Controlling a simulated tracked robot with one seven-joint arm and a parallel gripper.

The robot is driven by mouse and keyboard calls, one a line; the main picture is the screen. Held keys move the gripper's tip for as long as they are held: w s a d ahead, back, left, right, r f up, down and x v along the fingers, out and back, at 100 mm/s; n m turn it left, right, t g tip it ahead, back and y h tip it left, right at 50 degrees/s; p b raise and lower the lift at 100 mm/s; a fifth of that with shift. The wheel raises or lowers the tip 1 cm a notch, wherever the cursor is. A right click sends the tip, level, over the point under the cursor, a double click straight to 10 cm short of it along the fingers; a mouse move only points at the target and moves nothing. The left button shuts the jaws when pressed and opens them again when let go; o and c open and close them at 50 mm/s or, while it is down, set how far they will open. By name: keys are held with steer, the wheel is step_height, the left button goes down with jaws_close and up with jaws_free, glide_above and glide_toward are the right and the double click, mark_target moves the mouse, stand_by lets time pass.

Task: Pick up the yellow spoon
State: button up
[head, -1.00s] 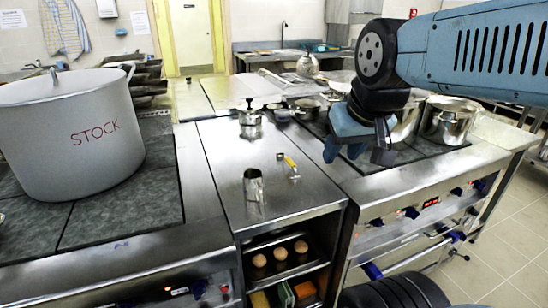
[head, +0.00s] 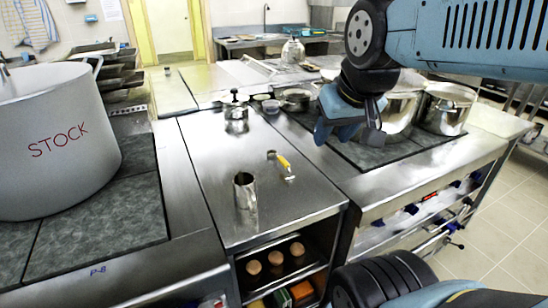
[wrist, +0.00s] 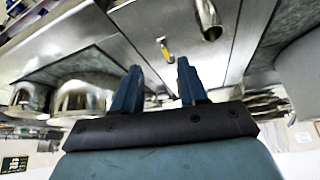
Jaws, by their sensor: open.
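The yellow spoon (head: 284,163) lies on the steel counter between the two stoves, its yellow handle showing with metal at both ends. In the wrist view the yellow spoon (wrist: 166,50) shows beyond the fingertips, between and above them in the picture. My gripper (head: 346,136) is open and empty, held in the air over the right stove, to the right of the spoon and apart from it. In the wrist view the two blue fingers of my gripper (wrist: 159,75) stand spread apart.
A steel cup (head: 245,191) stands left of the spoon, and a small lidded pot (head: 236,117) behind. The big STOCK pot (head: 55,140) stands on the left stove. Shiny pots (head: 446,108) stand on the right stove. Brown eggs (head: 275,258) sit on the shelf below.

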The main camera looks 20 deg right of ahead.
steer(key=shift+o, duration=0.8)
steer(key=n+g, duration=0.2)
steer(key=g, duration=0.4)
glide_above(283, 160)
step_height(283, 160, down, 15)
steer(key=f, duration=0.7)
steer(key=shift+s+a+f, duration=0.15)
steer(key=shift+a+f, duration=0.2)
steer(key=shift+w+d+f, duration=0.1)
steer(key=shift+d+f, duration=0.1)
steer(key=shift+f, duration=1.15)
steer(key=shift+w+d+f, duration=0.1)
steer(key=shift+d+f, duration=0.05)
steer(key=shift+f, duration=1.2)
steer(key=shift+c, duration=0.2)
jaws_close()
